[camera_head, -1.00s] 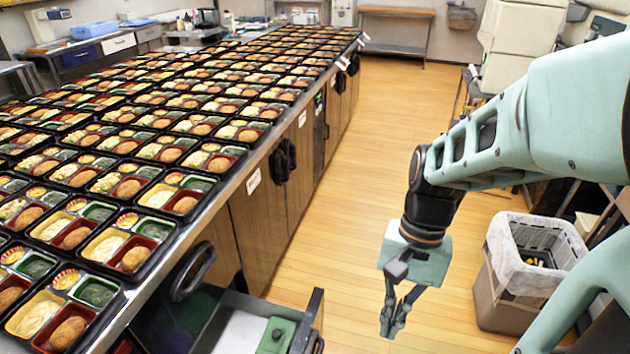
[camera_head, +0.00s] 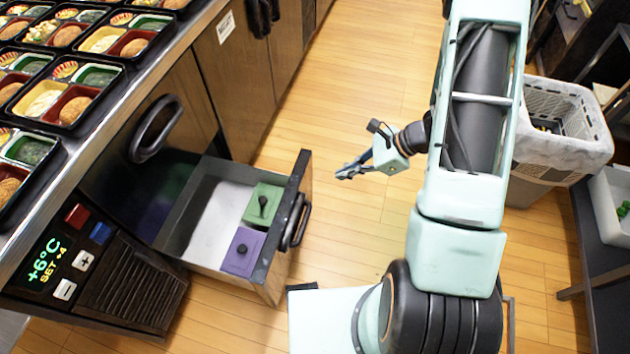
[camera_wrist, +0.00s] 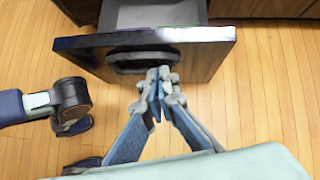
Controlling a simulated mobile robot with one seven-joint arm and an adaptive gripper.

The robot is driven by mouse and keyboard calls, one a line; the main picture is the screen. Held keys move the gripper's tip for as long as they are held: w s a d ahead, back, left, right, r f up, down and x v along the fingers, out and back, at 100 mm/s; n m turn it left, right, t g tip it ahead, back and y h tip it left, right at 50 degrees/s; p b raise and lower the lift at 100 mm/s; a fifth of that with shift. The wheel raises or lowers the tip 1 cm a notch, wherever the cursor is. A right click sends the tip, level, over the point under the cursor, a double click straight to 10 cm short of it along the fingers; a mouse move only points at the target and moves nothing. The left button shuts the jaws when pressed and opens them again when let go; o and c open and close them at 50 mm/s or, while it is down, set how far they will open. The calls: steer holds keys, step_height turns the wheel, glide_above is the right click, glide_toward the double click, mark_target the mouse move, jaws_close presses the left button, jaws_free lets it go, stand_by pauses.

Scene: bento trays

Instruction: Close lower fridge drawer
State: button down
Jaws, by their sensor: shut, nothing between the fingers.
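The lower fridge drawer (camera_head: 278,235) is pulled out over the floor, with a black handle (camera_head: 295,222) on its front panel. Inside it are a green-lidded box (camera_head: 262,203) and a purple-lidded box (camera_head: 243,252); the rest of its white floor is bare. My gripper (camera_head: 347,172) is shut and empty, to the right of the drawer front and apart from it in the head view. In the wrist view, my gripper's fingertips (camera_wrist: 159,75) lie just in front of the drawer front (camera_wrist: 205,55), overlapping the handle (camera_wrist: 140,62) in the picture; contact cannot be told.
The fridge's upper handle (camera_head: 156,128) and display panel (camera_head: 48,270) are on the left, under a counter of bento trays (camera_head: 60,127). A lined bin (camera_head: 555,140) stands right of my arm. Wooden floor (camera_head: 345,75) is clear beyond my gripper.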

step_height(320, 180, down, 6)
steer(key=w+d+m+t+b, duration=0.1)
steer(key=w+d+m, duration=0.1)
steer(key=m, duration=0.1)
steer(key=b, duration=0.3)
glide_toward(302, 184)
step_height(302, 184, down, 4)
steer(key=a, duration=0.2)
steer(key=shift+w+a+f, duration=0.2)
steer(key=shift+w+a, duration=0.4)
steer(key=shift+a, duration=0.25)
